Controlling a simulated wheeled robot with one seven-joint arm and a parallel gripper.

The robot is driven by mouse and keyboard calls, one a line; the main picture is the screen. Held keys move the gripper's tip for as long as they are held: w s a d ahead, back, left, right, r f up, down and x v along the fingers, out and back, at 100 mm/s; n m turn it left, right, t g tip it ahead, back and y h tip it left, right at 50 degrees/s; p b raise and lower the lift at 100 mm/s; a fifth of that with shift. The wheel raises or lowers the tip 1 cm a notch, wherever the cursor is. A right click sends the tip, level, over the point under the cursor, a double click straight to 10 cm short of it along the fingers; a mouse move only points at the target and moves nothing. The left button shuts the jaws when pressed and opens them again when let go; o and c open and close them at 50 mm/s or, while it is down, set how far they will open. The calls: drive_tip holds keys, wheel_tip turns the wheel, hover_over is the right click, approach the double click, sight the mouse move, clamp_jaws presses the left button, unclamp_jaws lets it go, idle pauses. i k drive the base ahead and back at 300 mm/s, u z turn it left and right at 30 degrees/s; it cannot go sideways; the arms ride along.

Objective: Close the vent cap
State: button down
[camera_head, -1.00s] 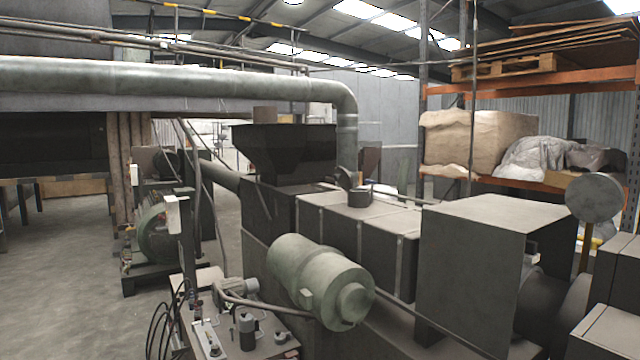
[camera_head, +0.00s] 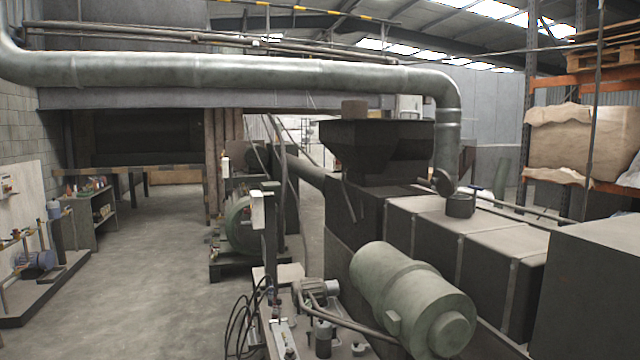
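A small dark short cylinder (camera_head: 460,206) stands on top of the long grey box-shaped machine housing (camera_head: 428,215). A round disc (camera_head: 442,181) stands tilted up at its upper left edge. This looks like the vent and its cap standing open, but they are small and I cannot tell for sure. Whether the disc is hinged to the cylinder cannot be made out. My gripper is not in view.
A green-grey motor cylinder (camera_head: 412,298) and a bench of small parts (camera_head: 320,325) stand in front of the housing. A dark hopper (camera_head: 375,148) rises behind it. A large pipe (camera_head: 250,73) runs overhead. Open floor (camera_head: 165,270) lies to the left.

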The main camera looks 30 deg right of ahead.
sight(442, 181)
drive_tip(key=u, duration=0.1)
drive_tip(key=i, duration=0.85)
drive_tip(key=z, duration=0.95)
drive_tip(key=i, duration=0.7)
drive_tip(key=z, duration=0.75)
